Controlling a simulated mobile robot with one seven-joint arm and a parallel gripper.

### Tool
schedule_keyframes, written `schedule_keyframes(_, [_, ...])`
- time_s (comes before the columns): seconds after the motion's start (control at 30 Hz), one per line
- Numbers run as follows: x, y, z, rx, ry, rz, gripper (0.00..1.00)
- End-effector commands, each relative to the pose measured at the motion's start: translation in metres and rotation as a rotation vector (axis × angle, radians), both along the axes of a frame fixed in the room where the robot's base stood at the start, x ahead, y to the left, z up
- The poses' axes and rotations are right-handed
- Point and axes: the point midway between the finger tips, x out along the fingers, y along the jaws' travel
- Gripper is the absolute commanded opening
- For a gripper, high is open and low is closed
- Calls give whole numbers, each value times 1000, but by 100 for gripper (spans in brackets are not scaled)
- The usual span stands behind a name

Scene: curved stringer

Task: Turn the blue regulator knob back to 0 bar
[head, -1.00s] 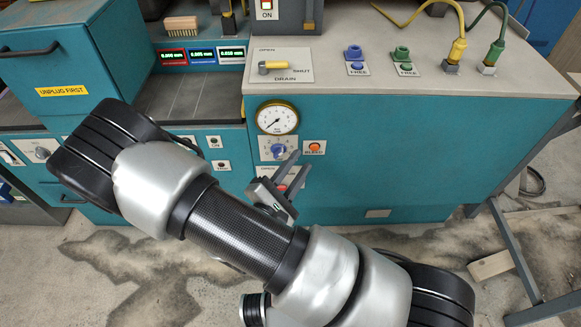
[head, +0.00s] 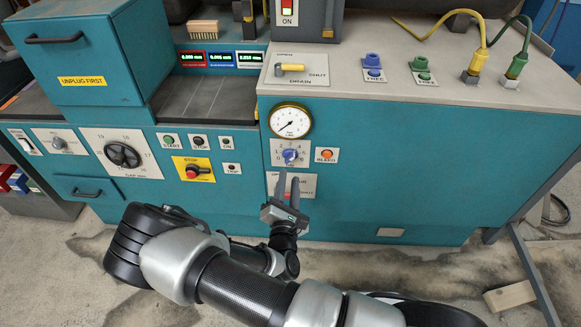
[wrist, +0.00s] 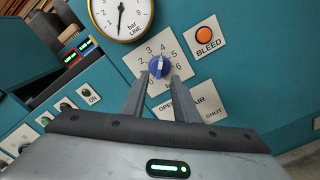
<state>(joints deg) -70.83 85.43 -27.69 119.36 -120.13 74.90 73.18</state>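The blue regulator knob (head: 290,156) is on a white scale plate on the teal cabinet front, below the round line gauge (head: 290,121). In the wrist view, the knob (wrist: 159,66) has a white pointer mark standing roughly upright, near the 4 side of the scale. The gauge (wrist: 121,14) is cut off at the top, its needle pointing down. My gripper (head: 289,176) is open and empty, its fingers pointing up at the knob from below. In the wrist view, my gripper's fingertips (wrist: 159,78) lie to either side of the knob's lower edge; I cannot tell whether they touch it.
The orange BLEED button (head: 326,155) is right of the knob. An AIR open/shut plate (head: 308,184) lies just below, partly hidden by my fingers.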

Motion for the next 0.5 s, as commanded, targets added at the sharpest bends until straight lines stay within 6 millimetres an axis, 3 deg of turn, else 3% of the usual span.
schedule_keyframes(0.2, [43, -2, -1, 0, -2, -1, 27])
schedule_keyframes(0.5, [69, -3, 0, -1, 0, 0, 27])
